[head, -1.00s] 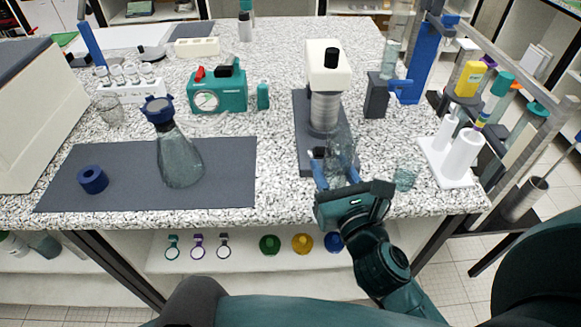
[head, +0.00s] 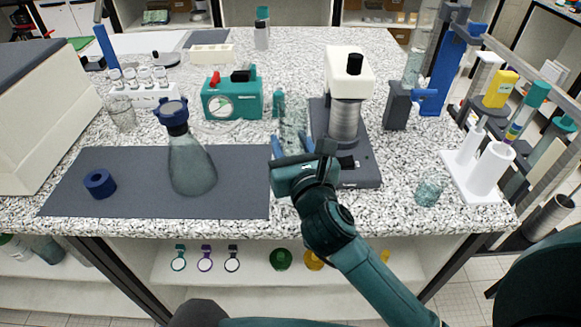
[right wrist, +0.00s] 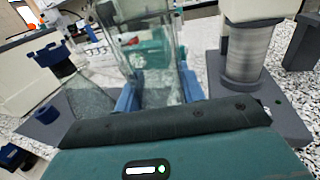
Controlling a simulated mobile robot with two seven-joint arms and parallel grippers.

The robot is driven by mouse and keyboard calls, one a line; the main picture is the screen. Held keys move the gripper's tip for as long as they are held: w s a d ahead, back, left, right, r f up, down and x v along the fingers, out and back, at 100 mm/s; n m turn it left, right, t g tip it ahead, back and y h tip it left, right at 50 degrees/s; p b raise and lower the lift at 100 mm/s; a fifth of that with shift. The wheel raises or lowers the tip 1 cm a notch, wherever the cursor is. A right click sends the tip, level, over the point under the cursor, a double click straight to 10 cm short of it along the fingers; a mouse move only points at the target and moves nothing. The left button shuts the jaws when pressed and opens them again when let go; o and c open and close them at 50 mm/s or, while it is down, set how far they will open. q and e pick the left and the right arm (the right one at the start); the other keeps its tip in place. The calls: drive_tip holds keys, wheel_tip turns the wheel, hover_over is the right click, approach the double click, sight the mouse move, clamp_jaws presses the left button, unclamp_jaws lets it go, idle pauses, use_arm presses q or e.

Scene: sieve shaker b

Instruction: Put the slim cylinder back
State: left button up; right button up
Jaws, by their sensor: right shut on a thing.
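My right gripper (head: 292,150) is shut on a clear glass cylinder (head: 293,118), held upright between the blue fingers, in front of the teal pump. In the right wrist view, the clear glass cylinder (right wrist: 155,65) rises between the fingertips (right wrist: 160,90); its lower end is hidden by the gripper. Another tall clear glass column (head: 414,66) stands at the back right, beside a blue stand (head: 447,62). A white holder (head: 480,192) with upright white tubes is at the table's right front. My left gripper is not in view.
A grey-based machine with a white head (head: 349,72) stands just right of my gripper. A stoppered flask (head: 192,165) and blue ring (head: 99,183) are on a dark mat (head: 240,185) to the left. A teal pump (head: 232,97) is behind. A small glass beaker (head: 428,190) sits front right.

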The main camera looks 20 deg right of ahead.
drive_tip(key=shift+f+b, duration=0.5)
drive_tip(key=shift+f, duration=1.55)
drive_tip(key=shift+f, duration=0.2)
drive_tip(key=o, duration=1.2)
